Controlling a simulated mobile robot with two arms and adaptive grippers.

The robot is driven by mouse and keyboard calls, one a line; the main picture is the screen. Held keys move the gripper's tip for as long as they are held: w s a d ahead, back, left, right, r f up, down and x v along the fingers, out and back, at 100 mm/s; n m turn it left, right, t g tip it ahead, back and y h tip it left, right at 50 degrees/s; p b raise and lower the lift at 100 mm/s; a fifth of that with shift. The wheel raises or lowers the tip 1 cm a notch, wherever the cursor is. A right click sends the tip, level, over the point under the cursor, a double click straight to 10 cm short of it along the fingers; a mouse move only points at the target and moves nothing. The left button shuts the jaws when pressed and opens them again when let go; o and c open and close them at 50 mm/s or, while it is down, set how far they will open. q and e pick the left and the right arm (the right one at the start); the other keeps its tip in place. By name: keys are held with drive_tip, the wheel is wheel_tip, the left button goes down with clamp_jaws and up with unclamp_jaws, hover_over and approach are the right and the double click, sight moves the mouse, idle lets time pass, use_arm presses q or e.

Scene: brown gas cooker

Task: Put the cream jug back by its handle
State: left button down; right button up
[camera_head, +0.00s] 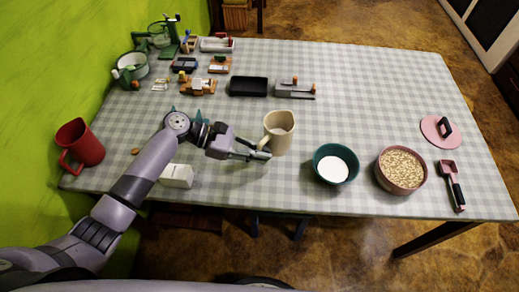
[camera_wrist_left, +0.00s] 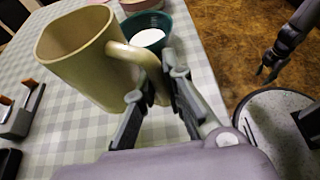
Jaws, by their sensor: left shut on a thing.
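The cream jug (camera_head: 277,139) is near the middle of the table, close to upright, its open mouth facing up. I cannot tell whether its base touches the cloth. In the left wrist view the jug (camera_wrist_left: 88,62) fills the upper left, with its handle reaching toward my fingers. My left gripper (camera_head: 262,154) is shut on the jug's handle, with one finger on each side (camera_wrist_left: 158,88). My right gripper (camera_wrist_left: 268,70) shows only small at the upper right of the left wrist view, away from the jug and over the floor; its jaws are too small to judge.
A green bowl with white contents (camera_head: 325,176) stands close right of the jug, then a bowl of grains (camera_head: 401,170). A white block (camera_head: 177,176) lies left, near my left arm. A black tray (camera_head: 248,87) and grey holder (camera_head: 295,89) lie behind. The cloth between is clear.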

use_arm(q)
wheel_tip(320, 180, down, 4)
drive_tip(key=shift+f+b, duration=0.1)
drive_tip(key=shift+b, duration=0.95)
drive_tip(key=shift+f+b, duration=0.3)
drive_tip(key=shift+f, duration=0.7)
use_arm(e)
wheel_tip(320, 180, down, 3)
drive_tip(key=shift+w+r, duration=0.1)
drive_tip(key=shift+r, duration=0.25)
use_arm(q)
drive_tip(key=shift+f, duration=0.85)
use_arm(e)
drive_tip(key=shift+w+f, duration=0.1)
drive_tip(key=shift+f, duration=0.25)
use_arm(q)
drive_tip(key=c, duration=1.6)
unclamp_jaws()
drive_tip(key=shift+c, duration=0.2)
drive_tip(key=shift+o, duration=0.3)
drive_tip(key=shift+s+f, duration=0.1)
